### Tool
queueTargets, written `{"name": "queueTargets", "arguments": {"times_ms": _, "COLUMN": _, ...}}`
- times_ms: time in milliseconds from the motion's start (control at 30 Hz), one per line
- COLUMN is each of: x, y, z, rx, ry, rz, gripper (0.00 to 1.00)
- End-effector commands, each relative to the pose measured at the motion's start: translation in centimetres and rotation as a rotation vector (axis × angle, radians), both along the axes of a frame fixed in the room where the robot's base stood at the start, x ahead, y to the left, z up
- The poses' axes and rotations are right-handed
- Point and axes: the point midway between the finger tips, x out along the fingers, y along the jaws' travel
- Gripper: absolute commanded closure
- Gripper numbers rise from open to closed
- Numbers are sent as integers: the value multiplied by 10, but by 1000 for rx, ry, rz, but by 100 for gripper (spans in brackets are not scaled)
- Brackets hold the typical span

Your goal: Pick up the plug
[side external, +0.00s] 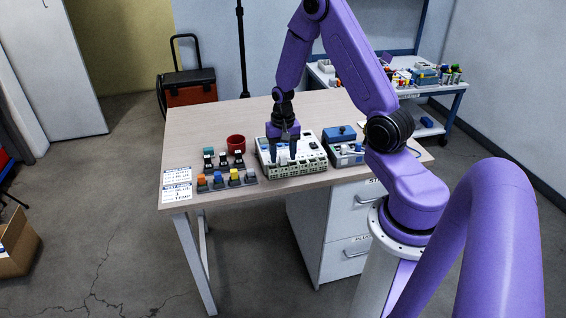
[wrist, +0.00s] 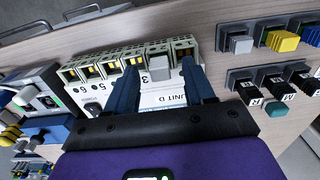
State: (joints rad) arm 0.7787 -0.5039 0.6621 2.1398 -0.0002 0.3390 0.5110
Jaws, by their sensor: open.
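A white unit (side external: 314,160) with a row of numbered sockets stands on the table; its label reads "UNIT D" in the wrist view (wrist: 172,108). A small grey block (wrist: 160,75), which looks like a plug, sits at the socket row by the number 3. My gripper (side external: 283,158) points down over the unit. In the wrist view my gripper (wrist: 158,66) is open, with one blue finger on each side of the grey block. I cannot tell whether the fingers touch it. In the side view the fingers hide this spot.
Orange, blue, yellow and grey plugs (side external: 234,175) stand in a row left of the unit, with labelled black pieces (side external: 223,159) behind. A red cup (side external: 236,143) is near them. A blue-topped device (side external: 340,133) stands right of the unit. The table's back left (side external: 200,120) is clear.

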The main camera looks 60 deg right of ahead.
Motion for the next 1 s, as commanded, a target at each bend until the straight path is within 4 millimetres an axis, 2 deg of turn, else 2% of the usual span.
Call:
{"name": "queueTargets", "arguments": {"times_ms": 133, "x": 0, "y": 0, "z": 0, "rx": 0, "ry": 0, "rz": 0, "gripper": 47}}
{"name": "queueTargets", "arguments": {"times_ms": 300, "x": 0, "y": 0, "z": 0, "rx": 0, "ry": 0, "rz": 0, "gripper": 100}}
{"name": "queueTargets", "arguments": {"times_ms": 733, "x": 0, "y": 0, "z": 4, "rx": 0, "ry": 0, "rz": 0, "gripper": 100}}
{"name": "queueTargets", "arguments": {"times_ms": 867, "x": 1, "y": 0, "z": 12, "rx": -1, "ry": -2, "rz": 1, "gripper": 100}}
{"name": "queueTargets", "arguments": {"times_ms": 1000, "x": 1, "y": 0, "z": 29, "rx": -1, "ry": -4, "rz": 0, "gripper": 100}}
